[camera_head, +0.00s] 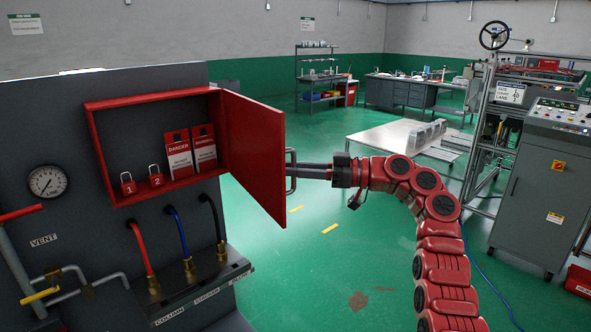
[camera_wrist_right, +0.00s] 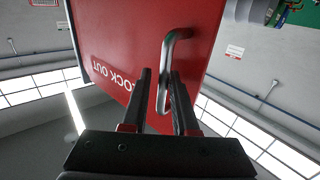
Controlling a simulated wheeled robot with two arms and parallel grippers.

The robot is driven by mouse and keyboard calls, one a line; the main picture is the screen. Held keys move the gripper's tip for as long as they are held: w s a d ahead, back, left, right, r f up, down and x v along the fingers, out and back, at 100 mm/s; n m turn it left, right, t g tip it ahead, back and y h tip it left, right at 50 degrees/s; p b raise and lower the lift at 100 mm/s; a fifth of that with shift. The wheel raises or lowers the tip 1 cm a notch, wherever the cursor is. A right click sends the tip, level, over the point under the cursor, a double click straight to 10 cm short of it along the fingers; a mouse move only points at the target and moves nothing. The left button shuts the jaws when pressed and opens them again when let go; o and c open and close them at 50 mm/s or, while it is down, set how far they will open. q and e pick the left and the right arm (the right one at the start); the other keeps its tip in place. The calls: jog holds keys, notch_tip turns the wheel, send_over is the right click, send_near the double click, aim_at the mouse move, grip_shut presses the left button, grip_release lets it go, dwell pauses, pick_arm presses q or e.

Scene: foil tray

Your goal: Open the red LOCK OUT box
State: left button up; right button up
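The red LOCK OUT box (camera_head: 153,97) is on the dark panel at the left of the head view. Its red door (camera_head: 254,150) stands wide open, swung out to the right. The door's outside with its lettering shows in the right wrist view (camera_wrist_right: 115,50). The metal handle (camera_head: 291,172) is on that outside; it also shows in the right wrist view (camera_wrist_right: 164,85). My right gripper (camera_head: 304,170) is at the handle, its fingers apart on both sides of the bar, with a gap on one side. My left gripper is not in view.
Inside the box are two red padlocks (camera_head: 128,184) and two DANGER tags (camera_head: 179,155). Below are coloured hoses (camera_head: 141,248) and, further left, a gauge (camera_head: 47,182). A metal table (camera_head: 395,137) and a control cabinet (camera_head: 533,190) stand to the right. Green floor is clear between.

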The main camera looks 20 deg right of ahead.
jog(key=b+v, duration=0.5)
jog(key=v, duration=1.2)
jog(key=shift+d+b, duration=0.2)
jog(key=shift+b, duration=0.15)
jog(key=shift+s, duration=0.1)
